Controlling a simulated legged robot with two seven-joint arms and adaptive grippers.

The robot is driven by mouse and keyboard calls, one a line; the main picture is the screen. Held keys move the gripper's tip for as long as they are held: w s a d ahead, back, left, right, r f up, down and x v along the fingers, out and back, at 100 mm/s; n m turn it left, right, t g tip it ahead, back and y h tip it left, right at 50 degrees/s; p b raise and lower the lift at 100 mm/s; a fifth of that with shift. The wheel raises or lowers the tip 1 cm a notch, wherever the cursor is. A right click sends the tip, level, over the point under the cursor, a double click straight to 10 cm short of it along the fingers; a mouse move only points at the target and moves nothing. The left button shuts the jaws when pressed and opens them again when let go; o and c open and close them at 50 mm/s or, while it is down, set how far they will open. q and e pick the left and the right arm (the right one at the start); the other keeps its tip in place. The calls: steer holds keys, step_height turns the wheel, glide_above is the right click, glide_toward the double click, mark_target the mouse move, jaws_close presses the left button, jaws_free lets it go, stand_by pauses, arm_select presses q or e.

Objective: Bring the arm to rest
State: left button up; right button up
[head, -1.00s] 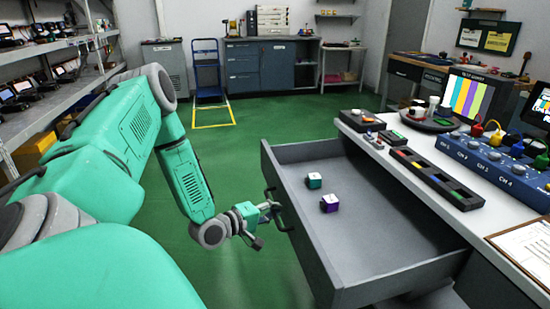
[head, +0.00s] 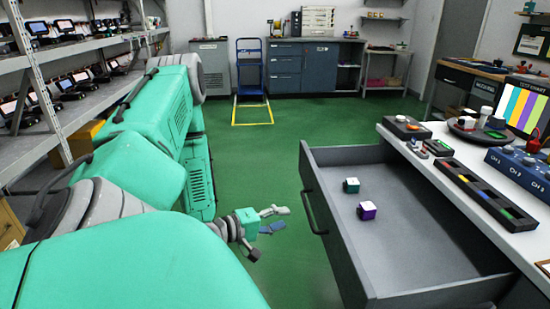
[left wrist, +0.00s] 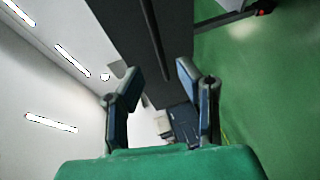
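My left gripper (head: 279,219) is open and empty in the head view, left of the open drawer (head: 335,225) and clear of its black handle (head: 315,212). In the left wrist view the two fingers (left wrist: 160,90) stand apart with nothing between them. The dark drawer front (left wrist: 140,40) shows beyond them, with its handle (left wrist: 152,35) as a dark bar. My green left arm (head: 130,170) fills the left of the head view. My right gripper is not in view.
The drawer holds a teal-and-white cube (head: 351,186) and a purple-and-white cube (head: 367,211). The workbench (head: 450,200) stands at right with a blue box (head: 522,165). Shelving (head: 60,130) stands at left. Green floor is free around a blue trolley (head: 251,75).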

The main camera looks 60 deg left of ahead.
arm_select(q)
steer(key=shift+s+r, duration=0.2)
steer(key=shift+s, duration=0.7)
steer(key=w+d+f+m+g, duration=0.3)
steer(key=d+f+m+g, duration=0.4)
steer(key=d+f+m, duration=0.15)
steer(key=s+d+f+m+g, duration=0.3)
steer(key=s+d+m+g, duration=0.1)
steer(key=s+d, duration=0.3)
steer(key=s+d+f+m+g, duration=0.3)
steer(key=s+d+m+g, duration=0.1)
steer(key=s+d, duration=0.3)
steer(key=d+m, duration=0.1)
steer(key=d, duration=0.1)
steer(key=shift+d+f, duration=0.15)
steer(key=shift+d, duration=0.25)
